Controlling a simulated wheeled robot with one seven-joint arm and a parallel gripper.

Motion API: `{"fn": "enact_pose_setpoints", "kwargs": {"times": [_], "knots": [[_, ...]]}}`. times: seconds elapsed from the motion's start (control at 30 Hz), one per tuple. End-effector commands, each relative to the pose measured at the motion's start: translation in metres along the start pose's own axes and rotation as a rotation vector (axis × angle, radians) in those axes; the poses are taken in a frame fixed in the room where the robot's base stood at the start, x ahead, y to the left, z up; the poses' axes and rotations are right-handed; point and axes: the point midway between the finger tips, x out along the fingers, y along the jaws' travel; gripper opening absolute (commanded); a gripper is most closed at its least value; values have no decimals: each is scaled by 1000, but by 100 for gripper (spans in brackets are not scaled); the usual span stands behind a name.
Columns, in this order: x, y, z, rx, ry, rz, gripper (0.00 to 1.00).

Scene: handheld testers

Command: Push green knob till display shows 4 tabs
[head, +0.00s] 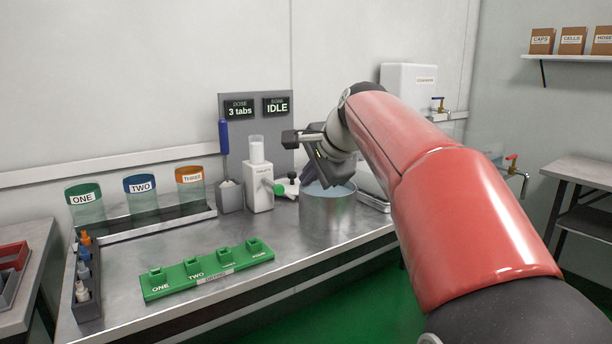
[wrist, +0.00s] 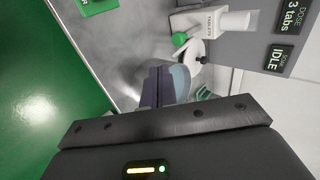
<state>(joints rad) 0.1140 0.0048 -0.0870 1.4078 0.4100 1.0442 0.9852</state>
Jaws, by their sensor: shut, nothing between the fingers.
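The white tablet dispenser (head: 258,192) stands on the steel bench, with a clear cup of white tablets on top. Its green knob (head: 279,189) sticks out on the right side, and it also shows in the wrist view (wrist: 179,39). The dose display (head: 239,110) reads "3 tabs", and the same display is in the wrist view (wrist: 291,14). My gripper (head: 307,180) is shut and empty, over the metal pot (head: 328,215) and right of the knob. In the wrist view my fingers (wrist: 167,84) point toward the knob, with a visible gap between.
A second display (head: 277,106) reads "IDLE". A blue-handled scoop (head: 225,165) stands left of the dispenser. Three labelled bins (head: 140,192) are at the back left. A green four-place rack (head: 208,270) lies in front. The bench between rack and pot is clear.

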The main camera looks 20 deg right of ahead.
Motion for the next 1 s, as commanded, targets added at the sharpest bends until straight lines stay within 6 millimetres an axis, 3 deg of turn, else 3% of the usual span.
{"fn": "enact_pose_setpoints", "kwargs": {"times": [0.33,0.4,0.63,1.0], "knots": [[76,1,1,-1,-2,3,0],[83,-10,0,-2,-1,1,0],[100,-25,0,-1,0,0,0],[103,-27,0,-1,0,-1,0]]}}
